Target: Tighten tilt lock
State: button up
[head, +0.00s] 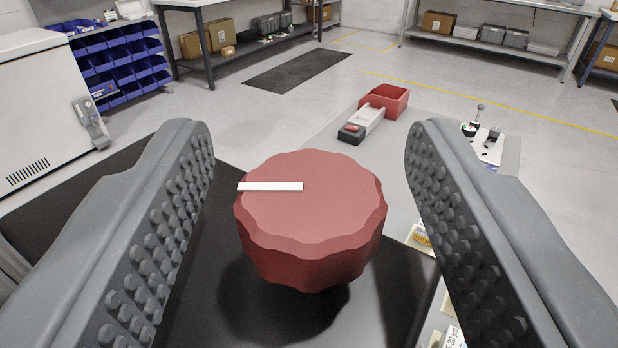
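The tilt lock looks to be the red scalloped knob (312,225) in the middle of the head view, in front of a black panel (190,300). A white marker bar (270,187) lies across its top face at the left and reaches its left edge. My gripper (310,190) is open, with one grey studded finger on each side of the knob. A gap shows between each finger and the knob, so neither appears to touch it. The knob's far side and its mount are hidden.
Beyond the panel, a grey table holds a red bin (385,101), a grey-black tray (362,124) and a small white fixture (487,143) at right. Labelled items lie partly hidden behind the right finger. A white cabinet (50,105), blue bin rack (125,65) and workbenches stand farther back.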

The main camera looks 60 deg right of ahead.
jog(key=shift+a, duration=0.15)
jog(key=b+v, duration=0.3)
jog(key=v, duration=1)
jog(key=shift+s+a, duration=0.2)
jog(key=shift+f, duration=0.1)
